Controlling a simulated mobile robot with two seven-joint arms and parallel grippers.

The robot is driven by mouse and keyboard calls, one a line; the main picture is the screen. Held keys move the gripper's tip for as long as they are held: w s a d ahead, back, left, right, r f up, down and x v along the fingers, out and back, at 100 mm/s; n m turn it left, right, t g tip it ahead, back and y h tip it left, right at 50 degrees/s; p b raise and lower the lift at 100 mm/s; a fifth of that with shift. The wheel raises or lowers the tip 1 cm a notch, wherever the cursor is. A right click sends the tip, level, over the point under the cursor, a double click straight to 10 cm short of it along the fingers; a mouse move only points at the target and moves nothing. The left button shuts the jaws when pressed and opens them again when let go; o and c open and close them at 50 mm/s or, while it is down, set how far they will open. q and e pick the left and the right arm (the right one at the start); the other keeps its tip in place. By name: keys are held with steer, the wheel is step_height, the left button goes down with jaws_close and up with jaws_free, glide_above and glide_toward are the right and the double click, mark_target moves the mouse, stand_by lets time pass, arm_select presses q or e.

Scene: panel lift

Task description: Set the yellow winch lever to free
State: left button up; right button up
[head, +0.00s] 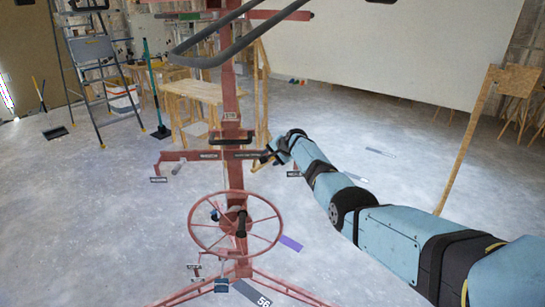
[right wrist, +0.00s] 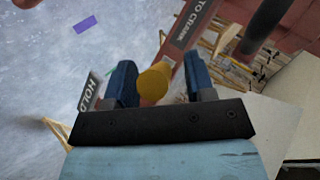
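The yellow knob of the winch lever (right wrist: 153,84) shows in the right wrist view, between the two blue fingers of my right gripper (right wrist: 162,83). The fingers stand apart, with a visible gap between the knob and the right-hand finger. The knob sits close to the left-hand finger; I cannot tell whether they touch. In the head view my right gripper (head: 270,157) is at the right part of the red crossbar of the panel lift (head: 236,183), and it mostly hides the lever there. My left gripper is not in view.
Labels reading HOLD (right wrist: 88,93) and TO CRANK (right wrist: 193,22) flank the knob. A red handwheel (head: 192,238) is below the crossbar. A stepladder (head: 92,75) and wooden trestles (head: 200,92) stand behind left.

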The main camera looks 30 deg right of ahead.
steer(key=v, duration=1.3)
steer(key=shift+s+r+p, duration=0.25)
steer(key=shift+r+p, duration=0.05)
stand_by(0.4)
steer(key=s+a+f+n+h, duration=0.1)
steer(key=s+a+f+n, duration=0.3)
steer(key=s+a+f, duration=0.55)
steer(key=s+a+f+n+h, duration=0.1)
steer(key=s+a+f+n, duration=0.3)
steer(key=s+f, duration=0.9)
steer(key=s+a+f+n+t+y, duration=0.1)
steer(key=s+a+f+n, duration=0.2)
steer(key=s+a, duration=0.5)
steer(key=s+a+f+n+y, duration=0.2)
steer(key=s+a+f+n, duration=0.2)
steer(key=s+a, duration=0.5)
steer(key=s, duration=0.8)
steer(key=shift+s+a+n+t, duration=0.15)
steer(key=shift+s+n+t, duration=0.15)
steer(key=shift+s+t, duration=0.1)
